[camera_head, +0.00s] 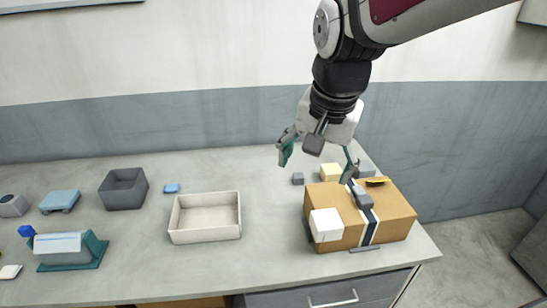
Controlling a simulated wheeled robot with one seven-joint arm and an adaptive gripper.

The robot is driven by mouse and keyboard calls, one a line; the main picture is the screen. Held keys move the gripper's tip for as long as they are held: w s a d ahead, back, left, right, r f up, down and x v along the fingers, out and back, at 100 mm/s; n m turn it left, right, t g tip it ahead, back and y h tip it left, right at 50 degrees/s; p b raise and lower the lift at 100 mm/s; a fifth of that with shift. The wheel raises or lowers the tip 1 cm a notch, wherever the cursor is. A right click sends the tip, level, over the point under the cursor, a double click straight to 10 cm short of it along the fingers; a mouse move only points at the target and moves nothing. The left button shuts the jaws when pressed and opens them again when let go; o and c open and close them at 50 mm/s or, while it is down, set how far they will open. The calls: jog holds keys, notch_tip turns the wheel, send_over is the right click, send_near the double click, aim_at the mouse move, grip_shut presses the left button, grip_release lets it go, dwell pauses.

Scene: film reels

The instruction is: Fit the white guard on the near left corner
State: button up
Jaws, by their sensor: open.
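A white guard (326,225) sits at the near left corner of a brown cardboard box (395,206) and covers that corner's top. I cannot tell if it is fully seated. The box stands at the right of the table, with a dark blue and white band (371,229) over it. My gripper (318,158) is open and empty. It hangs above and behind the guard, its teal-tipped fingers spread wide to left and right, apart from the guard.
A cream block (330,172) and a small grey block (298,179) lie behind the box. An empty cream tray (206,238) and a dark grey bin (124,189) stand left; table between tray and box is clear.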

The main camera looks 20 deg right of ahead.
jog(key=s+a+r+n+t, duration=0.2)
jog(key=s+a+n, duration=0.3)
jog(key=s+n, duration=0.3)
jog(key=shift+s+a+r+n+t+y, duration=0.3)
jog(key=shift+a+r+n+y, duration=0.1)
jog(key=shift+r+n, duration=0.4)
jog(key=shift+f, duration=0.1)
